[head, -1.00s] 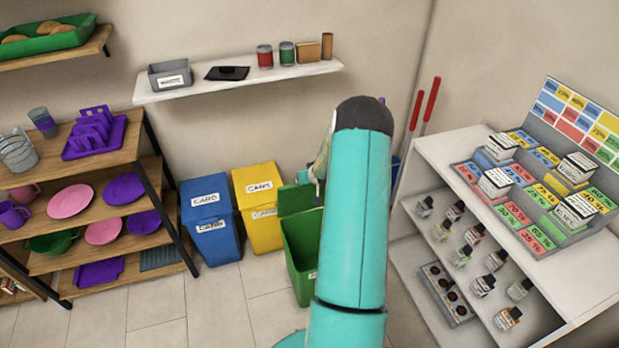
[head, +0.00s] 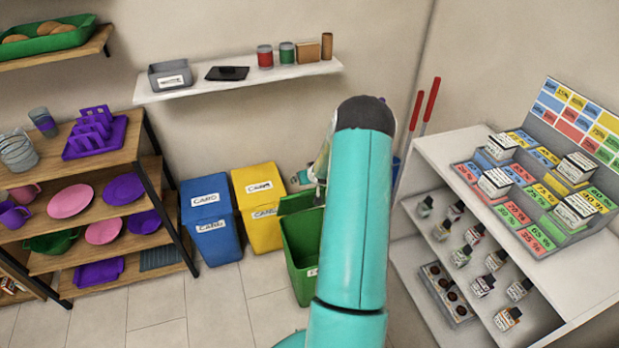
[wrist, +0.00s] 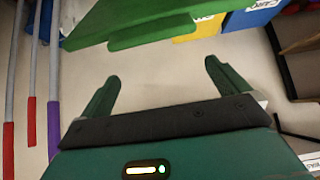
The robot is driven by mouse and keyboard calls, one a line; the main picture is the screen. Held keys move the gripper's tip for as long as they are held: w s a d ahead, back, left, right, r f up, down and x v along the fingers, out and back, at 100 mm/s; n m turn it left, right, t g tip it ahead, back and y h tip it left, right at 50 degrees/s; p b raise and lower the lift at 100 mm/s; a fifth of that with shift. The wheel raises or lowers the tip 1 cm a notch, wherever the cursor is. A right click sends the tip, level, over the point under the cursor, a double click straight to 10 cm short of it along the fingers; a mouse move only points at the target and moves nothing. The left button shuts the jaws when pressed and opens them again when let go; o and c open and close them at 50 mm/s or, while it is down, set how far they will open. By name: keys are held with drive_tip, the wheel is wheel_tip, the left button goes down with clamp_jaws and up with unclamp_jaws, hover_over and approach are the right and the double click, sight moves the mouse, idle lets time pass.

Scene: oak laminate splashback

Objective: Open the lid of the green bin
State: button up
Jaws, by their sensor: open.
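The green bin (head: 300,252) stands on the floor in the head view, its right side hidden behind my arm. Its lid (head: 297,203) is raised at the back, and the dark inside of the bin shows. My gripper (head: 320,180) is mostly hidden behind my arm there, close to the lid's upper right. In the wrist view my gripper (wrist: 162,70) is open, with nothing between its two green fingers. A green panel, apparently the lid (wrist: 140,27), crosses the top of that view beyond the fingertips. I cannot tell whether they touch.
A yellow bin (head: 259,215) and a blue bin (head: 210,225) stand left of the green bin. A wall shelf (head: 220,83) hangs above. A white display unit (head: 440,160) stands at right, with red-handled poles (head: 431,100) behind my arm. Floor in front is clear.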

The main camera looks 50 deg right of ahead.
drive_tip(key=v, duration=1.3)
drive_tip(key=shift+r, duration=0.2)
